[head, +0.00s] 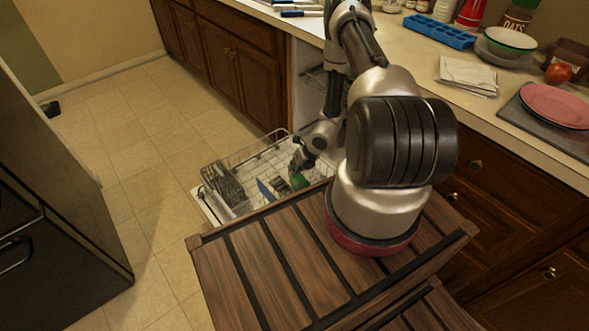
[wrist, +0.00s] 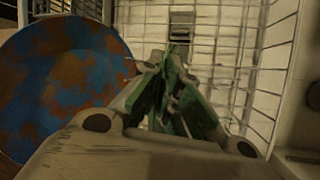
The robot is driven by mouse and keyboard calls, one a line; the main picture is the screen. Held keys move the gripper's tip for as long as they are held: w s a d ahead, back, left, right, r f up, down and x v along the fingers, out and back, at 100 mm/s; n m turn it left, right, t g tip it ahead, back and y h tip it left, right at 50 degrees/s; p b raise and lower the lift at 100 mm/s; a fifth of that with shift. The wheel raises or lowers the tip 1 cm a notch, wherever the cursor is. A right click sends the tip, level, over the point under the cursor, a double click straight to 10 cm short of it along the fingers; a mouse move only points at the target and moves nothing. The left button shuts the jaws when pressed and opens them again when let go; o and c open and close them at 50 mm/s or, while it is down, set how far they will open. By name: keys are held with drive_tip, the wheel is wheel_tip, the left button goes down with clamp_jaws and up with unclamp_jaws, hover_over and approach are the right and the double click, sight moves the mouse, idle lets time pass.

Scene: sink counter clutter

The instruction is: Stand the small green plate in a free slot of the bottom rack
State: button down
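The small green plate (head: 298,180) shows as a green patch right below my gripper (head: 300,163) in the head view, at the right part of the bottom rack (head: 248,154). In the wrist view my gripper (wrist: 172,65) has its fingertips close together, with the green plate (wrist: 178,52) seen nearly edge-on between them. The gripper appears shut on it. The plate is low over or in the rack; whether its lower edge sits in a slot is hidden by the fingers.
A blue and orange plate (wrist: 62,85) stands in the rack left of my gripper; it also shows in the head view (head: 266,189). A dark slatted holder (head: 224,185) is at the rack's left. Open wire grid (wrist: 225,50) lies to the right in the wrist view.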

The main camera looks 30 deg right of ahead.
drive_tip(key=shift+f, duration=0.3)
drive_tip(key=c, duration=1.6)
unclamp_jaws()
drive_tip(key=shift+o, duration=0.2)
drive_tip(key=v, duration=1.2)
